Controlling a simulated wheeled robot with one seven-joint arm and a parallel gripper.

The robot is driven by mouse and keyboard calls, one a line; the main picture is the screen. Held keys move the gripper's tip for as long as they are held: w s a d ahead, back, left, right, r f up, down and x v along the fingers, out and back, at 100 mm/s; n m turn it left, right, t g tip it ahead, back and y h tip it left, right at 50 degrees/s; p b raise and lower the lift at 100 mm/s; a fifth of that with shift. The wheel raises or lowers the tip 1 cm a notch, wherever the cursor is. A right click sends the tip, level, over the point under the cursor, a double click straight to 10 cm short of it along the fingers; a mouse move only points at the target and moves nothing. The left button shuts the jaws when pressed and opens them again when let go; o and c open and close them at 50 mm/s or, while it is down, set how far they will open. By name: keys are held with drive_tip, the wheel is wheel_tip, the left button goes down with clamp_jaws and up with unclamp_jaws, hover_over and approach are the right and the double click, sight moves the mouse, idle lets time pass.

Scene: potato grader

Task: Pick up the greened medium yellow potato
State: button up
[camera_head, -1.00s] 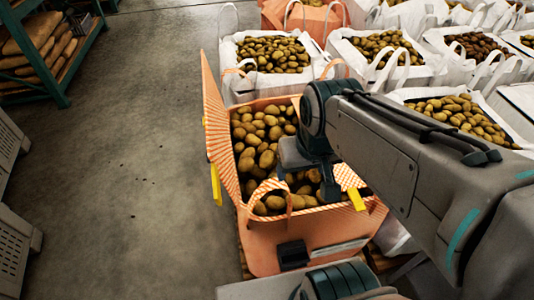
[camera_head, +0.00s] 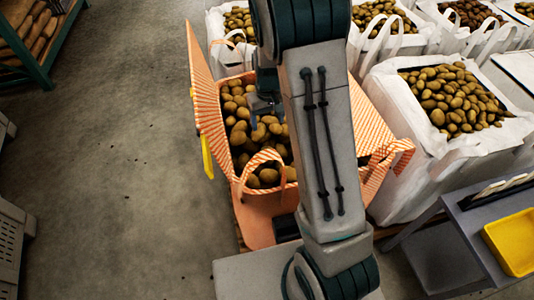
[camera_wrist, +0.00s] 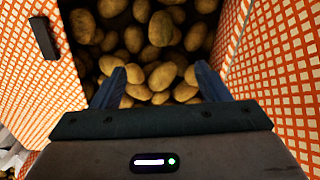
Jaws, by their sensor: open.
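Many yellow-brown potatoes (camera_head: 240,126) lie in an orange-and-white checked bag (camera_head: 207,95) with its top open; the potatoes also show in the wrist view (camera_wrist: 160,28). I cannot tell a greened potato from the rest in either view. My gripper (camera_wrist: 160,84) is open, its two blue-grey fingers apart and pointing down into the bag. Potatoes show beyond and between the fingertips, and nothing is held. In the head view my arm hides the right part of the bag and most of my gripper.
White bags of potatoes (camera_head: 408,108) stand to the right and behind. A yellow tray (camera_head: 513,243) sits at the lower right on a grey table. The checked bag's walls (camera_wrist: 285,70) rise close on both sides of my gripper. Bare floor (camera_head: 120,150) lies to the left.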

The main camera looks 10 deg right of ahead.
sight(267, 151)
drive_tip(key=f, duration=0.7)
drive_tip(key=w+f, duration=0.1)
drive_tip(key=f, duration=0.2)
drive_tip(key=shift+d+f+p, duration=0.15)
drive_tip(key=shift+f+p, duration=0.2)
drive_tip(key=shift+p, duration=0.05)
drive_tip(key=shift+s+a+f+p, duration=0.1)
drive_tip(key=shift+s+f+p, duration=0.15)
drive_tip(key=shift+f, duration=0.65)
drive_tip(key=shift+s+a+f+p, duration=0.1)
drive_tip(key=shift+s+f+p, duration=0.1)
drive_tip(key=shift+f, duration=0.75)
drive_tip(key=shift+s+a+f+p, duration=0.15)
drive_tip(key=shift+f+p, duration=0.1)
drive_tip(key=shift+f, duration=0.65)
drive_tip(key=shift+d, duration=0.1)
drive_tip(key=c, duration=1.1)
